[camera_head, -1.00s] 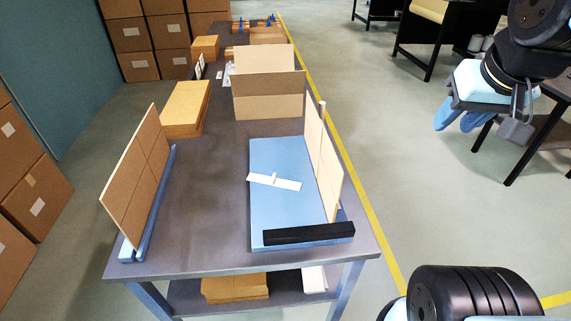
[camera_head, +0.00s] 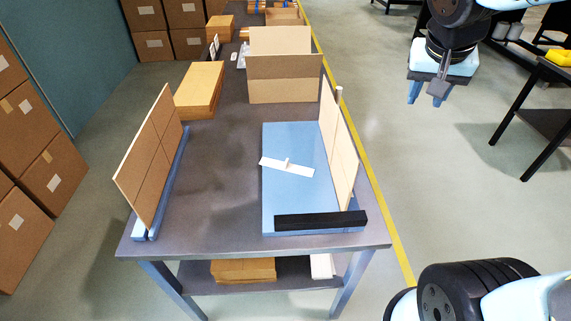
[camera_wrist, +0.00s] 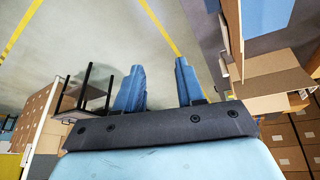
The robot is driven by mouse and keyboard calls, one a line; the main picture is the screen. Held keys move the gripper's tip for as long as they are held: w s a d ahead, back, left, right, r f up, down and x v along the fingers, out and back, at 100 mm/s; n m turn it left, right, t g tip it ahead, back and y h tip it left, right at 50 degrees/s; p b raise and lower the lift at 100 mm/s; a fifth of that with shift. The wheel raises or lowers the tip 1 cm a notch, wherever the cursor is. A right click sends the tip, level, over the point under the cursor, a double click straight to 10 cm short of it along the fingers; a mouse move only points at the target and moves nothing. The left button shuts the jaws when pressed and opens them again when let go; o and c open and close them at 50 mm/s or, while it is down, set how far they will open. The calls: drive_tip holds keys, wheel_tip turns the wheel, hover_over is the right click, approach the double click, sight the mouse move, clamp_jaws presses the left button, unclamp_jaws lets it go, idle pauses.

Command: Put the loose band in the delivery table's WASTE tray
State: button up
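My gripper (camera_head: 427,93) hangs in the air to the right of the long table, over the floor. Its two blue fingers point down and stand apart with nothing between them; the wrist view (camera_wrist: 158,85) shows the same gap. I cannot make out a loose band for certain. A white strip (camera_head: 298,170) with a small knob lies slanted on the blue board (camera_head: 285,205) at the table's near right, well away from my gripper. No tray marked WASTE can be read in these views.
The long grey table (camera_head: 215,200) carries an open cardboard box (camera_head: 285,90), an upright brown panel (camera_head: 150,160) at left and a black bar (camera_head: 320,220) in front. A dark table (camera_head: 545,120) with a yellow item stands at right. Open floor lies between them.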

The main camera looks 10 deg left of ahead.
drive_tip(key=w+a+f, duration=0.3)
drive_tip(key=a+f, duration=0.1)
drive_tip(key=a, duration=0.3)
drive_tip(key=w+a+f, duration=0.3)
drive_tip(key=a+f, duration=0.1)
drive_tip(key=a, duration=0.3)
approach(286, 162)
drive_tip(key=f, duration=0.1)
drive_tip(key=w+f, duration=0.2)
drive_tip(key=shift+d+m+y, duration=0.3)
drive_tip(key=shift+d+y, duration=0.1)
drive_tip(key=shift+s+x, duration=0.15)
drive_tip(key=shift+x, duration=1.2)
drive_tip(key=shift+s+x, duration=0.1)
drive_tip(key=shift+x, duration=1.25)
drive_tip(key=shift+f, duration=0.15)
clamp_jaws()
